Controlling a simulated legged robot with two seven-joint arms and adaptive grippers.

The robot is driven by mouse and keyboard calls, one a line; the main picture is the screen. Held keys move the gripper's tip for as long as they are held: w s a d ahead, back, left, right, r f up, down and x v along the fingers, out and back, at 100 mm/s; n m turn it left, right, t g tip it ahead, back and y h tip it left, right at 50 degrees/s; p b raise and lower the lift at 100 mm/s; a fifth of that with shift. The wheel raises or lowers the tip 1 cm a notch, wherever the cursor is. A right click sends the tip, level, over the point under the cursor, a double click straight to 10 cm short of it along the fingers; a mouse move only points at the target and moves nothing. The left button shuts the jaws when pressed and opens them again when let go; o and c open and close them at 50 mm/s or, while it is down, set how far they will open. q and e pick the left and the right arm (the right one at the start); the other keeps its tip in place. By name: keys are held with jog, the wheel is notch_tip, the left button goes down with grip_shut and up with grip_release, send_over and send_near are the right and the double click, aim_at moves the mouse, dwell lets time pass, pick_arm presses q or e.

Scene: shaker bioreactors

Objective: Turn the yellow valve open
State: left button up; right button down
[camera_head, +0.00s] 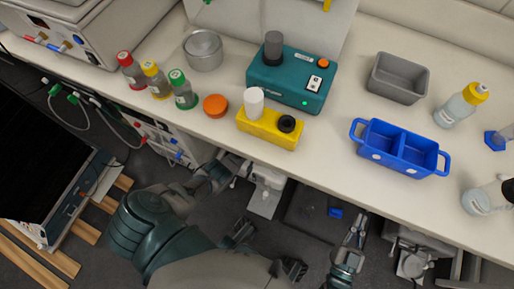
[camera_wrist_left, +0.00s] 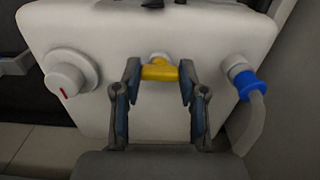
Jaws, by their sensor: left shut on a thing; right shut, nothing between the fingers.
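The yellow valve (camera_wrist_left: 158,72) is a small yellow handle lying level across the front of a white housing (camera_wrist_left: 150,35) in the left wrist view. My left gripper (camera_wrist_left: 158,84) has one finger at each end of the handle and is shut on it. In the head view my left gripper (camera_head: 236,170) is below the front edge of the bench, and the valve cannot be made out there. My right gripper (camera_head: 357,230) is shut and empty, low in front of the bench, well to the right of the left one.
A white knob with a red mark (camera_wrist_left: 70,75) is left of the valve; a blue connector with a hose (camera_wrist_left: 247,85) is right. On the bench are a teal device (camera_head: 290,80), a yellow block (camera_head: 268,137), a blue tray (camera_head: 398,150), a grey bin (camera_head: 398,80) and capped bottles.

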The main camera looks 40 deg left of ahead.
pick_arm(q)
jog(key=shift+w+r, duration=0.25)
jog(key=shift+w, duration=0.25)
jog(key=o, duration=0.9)
jog(key=shift+o, duration=1.2)
jog(key=shift+f, duration=0.1)
jog(key=shift+s, duration=0.2)
jog(key=shift+s, duration=0.1)
notch_tip(320, 180, up, 12)
jog(key=shift+f, duration=0.15)
